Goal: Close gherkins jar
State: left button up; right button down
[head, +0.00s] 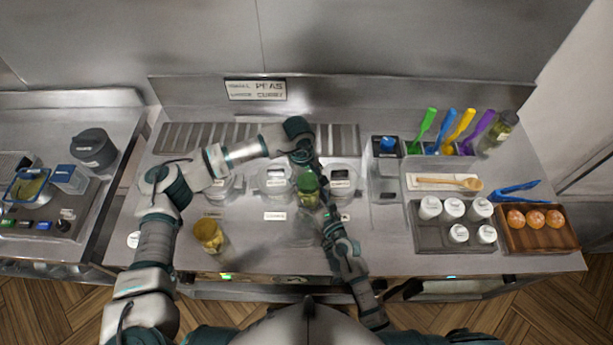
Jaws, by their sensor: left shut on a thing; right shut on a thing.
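A green jar with a green top (308,181), which I take to be the gherkins jar, stands at the middle of the steel counter, between my two grippers. My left gripper (303,160) reaches over from behind and points down at the jar's top; it is shut, apparently on the lid. My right gripper (325,211) comes from the front right and is shut, apparently on the jar's body. The fingers and the jar's lower part are partly hidden, and I cannot tell whether the lid sits fully on the rim.
White-labelled tubs (274,180) stand just behind and beside the jar. A yellow-lidded jar (208,232) is at the front left. On the right are a tray of white-capped pots (453,208), a wooden board with orange items (535,218) and coloured utensils (461,127).

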pick_arm(q)
jog(key=m, duration=0.7)
jog(key=shift+w+g, duration=0.1)
jog(key=shift+g, duration=0.3)
jog(key=m, duration=0.5)
jog(key=shift+d, duration=0.15)
jog(key=m, duration=0.4)
jog(key=shift+g, duration=0.3)
jog(key=o, duration=1.2)
jog(key=shift+c, duration=0.2)
